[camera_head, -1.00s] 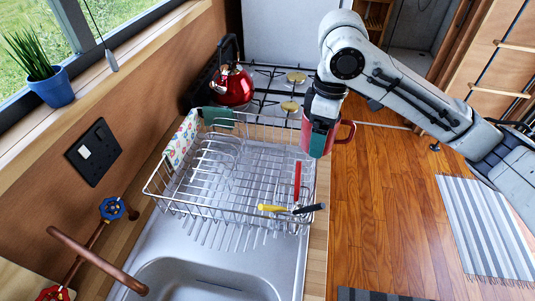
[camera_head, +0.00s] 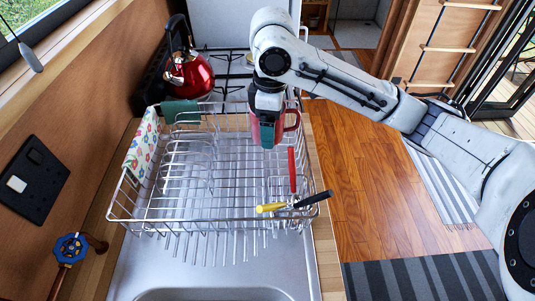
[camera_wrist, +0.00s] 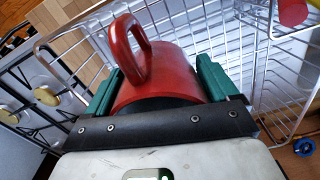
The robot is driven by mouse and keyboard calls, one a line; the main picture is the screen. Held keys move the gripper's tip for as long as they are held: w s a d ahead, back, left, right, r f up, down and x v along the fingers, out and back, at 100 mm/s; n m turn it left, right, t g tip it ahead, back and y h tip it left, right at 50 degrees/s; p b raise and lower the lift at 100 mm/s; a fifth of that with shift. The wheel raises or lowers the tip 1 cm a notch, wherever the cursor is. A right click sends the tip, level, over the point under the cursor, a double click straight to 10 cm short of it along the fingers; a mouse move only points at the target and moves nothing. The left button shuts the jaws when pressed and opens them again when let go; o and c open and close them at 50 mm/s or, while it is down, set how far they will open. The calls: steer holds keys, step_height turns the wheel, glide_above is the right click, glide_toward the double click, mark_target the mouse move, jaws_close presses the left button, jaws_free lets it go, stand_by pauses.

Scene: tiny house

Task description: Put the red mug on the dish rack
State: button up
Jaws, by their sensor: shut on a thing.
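The red mug (camera_head: 290,121) is held in my gripper (camera_head: 266,130) over the far right part of the dish rack. In the wrist view the mug (camera_wrist: 165,75) lies between the two green fingers, its handle pointing away from the palm. My gripper (camera_wrist: 160,88) is shut on the mug's body. The wire dish rack (camera_head: 160,213) stands on the counter by the sink. Its wires (camera_wrist: 275,90) show behind and below the mug in the wrist view. I cannot tell whether the mug touches the rack.
Utensils with red, yellow and black handles (camera_head: 292,172) stand at the rack's right side. A floral cloth (camera_head: 143,143) hangs on its left edge. A red kettle (camera_head: 190,72) stands on the stove behind. The rack's middle is clear. The sink (camera_head: 215,294) is in front.

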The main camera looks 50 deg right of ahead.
step_height(320, 180, down, 8)
steer(key=shift+f+b, duration=0.1)
steer(key=shift+b, duration=0.25)
steer(key=shift+f, duration=0.1)
steer(key=o, duration=1)
steer(key=shift+o, duration=0.2)
step_height(320, 180, up, 12)
steer(key=shift+r+p, duration=0.15)
steer(key=shift+p, duration=0.6)
steer(key=shift+d, duration=0.1)
